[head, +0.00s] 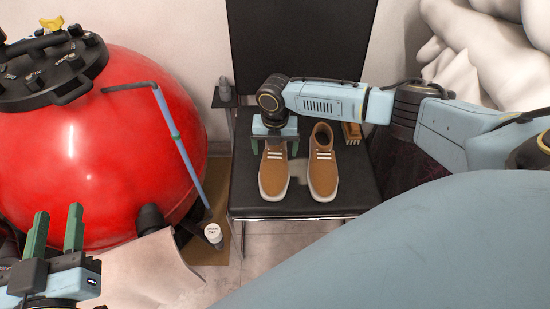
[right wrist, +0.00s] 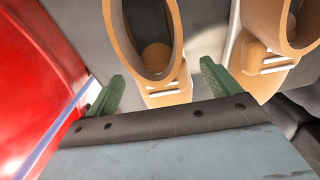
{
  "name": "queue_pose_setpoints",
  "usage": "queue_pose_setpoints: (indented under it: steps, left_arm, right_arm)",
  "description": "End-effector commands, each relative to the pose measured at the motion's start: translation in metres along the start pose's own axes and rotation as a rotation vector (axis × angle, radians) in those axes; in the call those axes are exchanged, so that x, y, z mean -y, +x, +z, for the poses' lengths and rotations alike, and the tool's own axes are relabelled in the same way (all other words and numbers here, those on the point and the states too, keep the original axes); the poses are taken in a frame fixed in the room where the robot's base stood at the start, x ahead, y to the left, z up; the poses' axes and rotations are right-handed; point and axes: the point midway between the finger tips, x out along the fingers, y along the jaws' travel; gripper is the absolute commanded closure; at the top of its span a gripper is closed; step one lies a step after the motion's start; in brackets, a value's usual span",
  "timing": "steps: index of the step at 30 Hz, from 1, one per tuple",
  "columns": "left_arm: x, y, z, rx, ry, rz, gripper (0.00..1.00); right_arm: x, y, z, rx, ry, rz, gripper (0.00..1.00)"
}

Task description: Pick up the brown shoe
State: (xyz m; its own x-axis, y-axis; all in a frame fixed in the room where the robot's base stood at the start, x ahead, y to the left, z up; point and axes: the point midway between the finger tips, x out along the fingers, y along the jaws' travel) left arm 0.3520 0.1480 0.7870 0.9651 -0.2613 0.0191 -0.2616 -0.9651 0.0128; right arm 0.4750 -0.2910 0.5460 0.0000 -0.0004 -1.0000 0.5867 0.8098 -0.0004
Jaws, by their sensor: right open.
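Two brown shoes with white soles and laces stand side by side on a black chair seat (head: 353,199). The left brown shoe (head: 273,177) has its heel end partly hidden by my right gripper (head: 275,146); the right brown shoe (head: 322,168) stands clear of it. My right gripper is open above the left shoe's heel end. In the right wrist view its green fingers lie on either side of the left shoe (right wrist: 183,75), and the right shoe (right wrist: 250,80) is beyond the right finger. No firm contact shows. My left gripper (head: 56,228) is open and empty at the lower left.
A large red pool filter (head: 110,150) with a black valve top fills the left. A blue pole (head: 180,145) leans beside it. A white-capped container (head: 213,234) stands on the floor. A wooden brush (head: 352,133) lies behind the right shoe. White bulky cloth is at the upper right.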

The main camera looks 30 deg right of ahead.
Motion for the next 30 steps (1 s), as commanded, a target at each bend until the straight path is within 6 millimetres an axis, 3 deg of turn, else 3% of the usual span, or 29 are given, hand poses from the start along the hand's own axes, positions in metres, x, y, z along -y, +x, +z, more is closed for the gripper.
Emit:
queue_pose_setpoints:
  steps: [11, 24, 30]
  left_arm:
    - [-0.0015, 0.0003, -0.0077, -0.045, -0.002, 0.003, 0.64]
    - [-0.0016, 0.0004, -0.0073, -0.044, -0.002, 0.004, 0.64]
    - [-0.0016, 0.0004, -0.0072, -0.043, -0.002, 0.004, 0.64]
  right_arm:
    - [0.0000, 0.0030, -0.0001, 0.000, -0.001, 0.000, 0.13]
    - [-0.0002, 0.0026, 0.0001, 0.000, 0.000, 0.001, 0.69]
    - [-0.0002, 0.0025, 0.0002, 0.001, 0.000, 0.001, 0.69]
